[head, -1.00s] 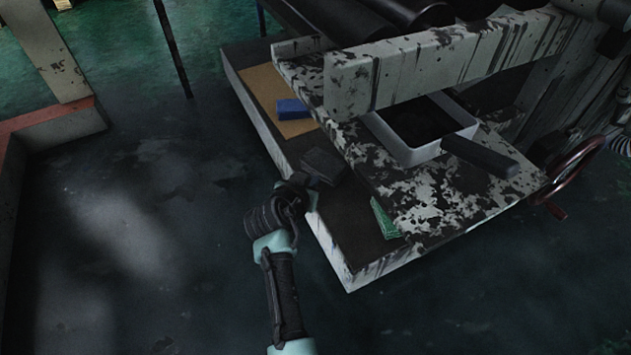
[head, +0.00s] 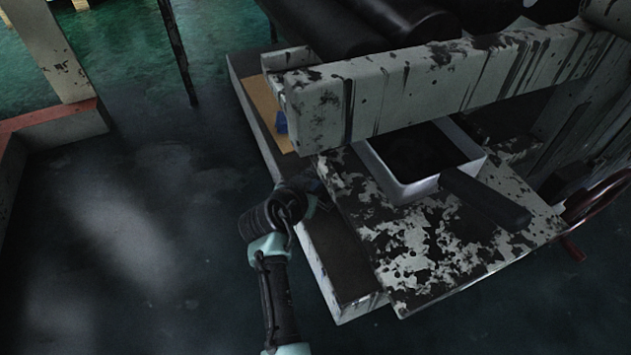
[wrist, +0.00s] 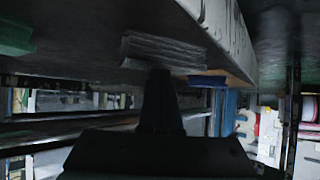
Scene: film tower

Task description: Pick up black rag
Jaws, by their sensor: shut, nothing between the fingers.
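The black rag (wrist: 163,52) shows in the wrist view as a dark grey, layered, folded stack, just beyond the tip of my gripper (wrist: 161,76). The wrist picture looks upside down. My gripper is shut and holds nothing; I cannot tell whether its tip touches the rag. In the head view my gripper (head: 309,203) is at the left edge of the low ledge, beside the paint-worn board. There the rag is mostly hidden in shadow behind my wrist and the board.
The paint-worn board (head: 420,262) overhangs the ledge (head: 338,255) and carries a tray (head: 408,190) of black ink. A blue block (head: 281,123) is partly hidden behind the machine frame (head: 400,95). A green stack (wrist: 14,38) shows in the wrist view. The floor at left is clear.

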